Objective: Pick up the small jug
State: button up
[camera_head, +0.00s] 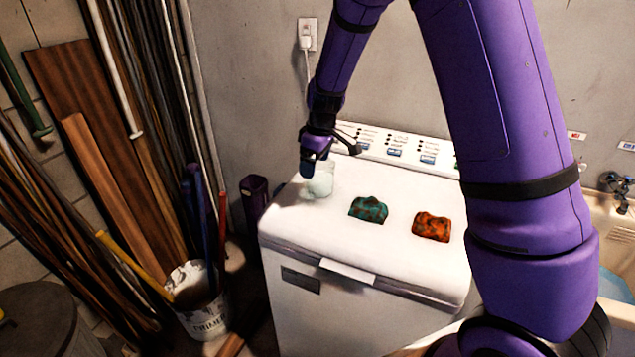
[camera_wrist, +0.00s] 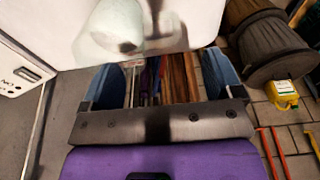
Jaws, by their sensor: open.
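The small jug (camera_head: 320,186) is pale, whitish green and rounded. It stands on the left rear part of the white washer top. In the wrist view the jug (camera_wrist: 118,27) shows at the upper left, cut off by the frame edge and a little blurred. My gripper (camera_head: 328,156) is open, just above the jug in the head view, and partly covers its top. In the wrist view my gripper (camera_wrist: 160,76) has its two blue fingers spread wide with nothing between them. The jug lies beyond the fingertips, towards the left finger. I cannot tell whether they touch.
A teal cloth (camera_head: 369,209) and an orange-red cloth (camera_head: 432,226) lie on the washer (camera_head: 330,228) to the right of the jug. The control panel (camera_head: 395,146) rises behind. A primer bucket (camera_head: 200,312) and leaning boards stand at left. A sink (camera_head: 607,207) is at right.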

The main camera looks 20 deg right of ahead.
aim_at(312, 194)
jog(key=f, duration=0.7)
jog(key=shift+w+a+f, duration=0.4)
jog(key=c, duration=1.2)
jog(key=shift+o, duration=0.2)
jog(key=shift+r, duration=0.15)
